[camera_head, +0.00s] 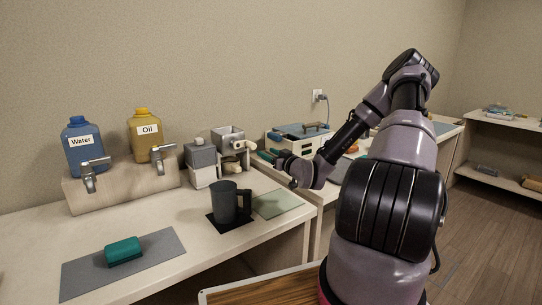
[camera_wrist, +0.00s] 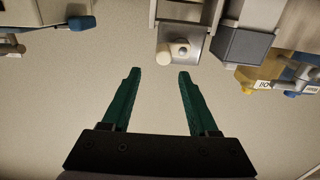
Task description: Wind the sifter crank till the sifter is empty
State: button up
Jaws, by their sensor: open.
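The sifter (camera_head: 228,134) is a grey open-topped box on a pale stand at the back of the counter, with a cream crank (camera_head: 240,145) on its right side. In the wrist view the sifter (camera_wrist: 190,12) is at the top, and the crank's round cream knob (camera_wrist: 164,58) lies just beyond the fingertips, near the middle of the gap. My gripper (camera_head: 265,155) is right of the crank; its teal fingers (camera_wrist: 158,72) are open, with nothing visibly held. I cannot see what is inside the sifter.
A grey box (camera_head: 201,158) stands left of the sifter. A dark mug (camera_head: 224,202) stands in front on a black mat, beside a pale green mat (camera_head: 272,204). Water (camera_head: 82,145) and oil (camera_head: 146,135) jugs are at left. A blue-topped unit (camera_head: 298,138) stands behind my gripper.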

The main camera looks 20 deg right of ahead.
aim_at(255, 147)
jog(key=shift+x, duration=3.95)
jog(key=shift+w+a, duration=0.2)
jog(key=c, duration=0.9)
jog(key=shift+d, duration=0.1)
grip_shut()
jog(key=shift+d, duration=0.1)
jog(key=shift+f, duration=0.2)
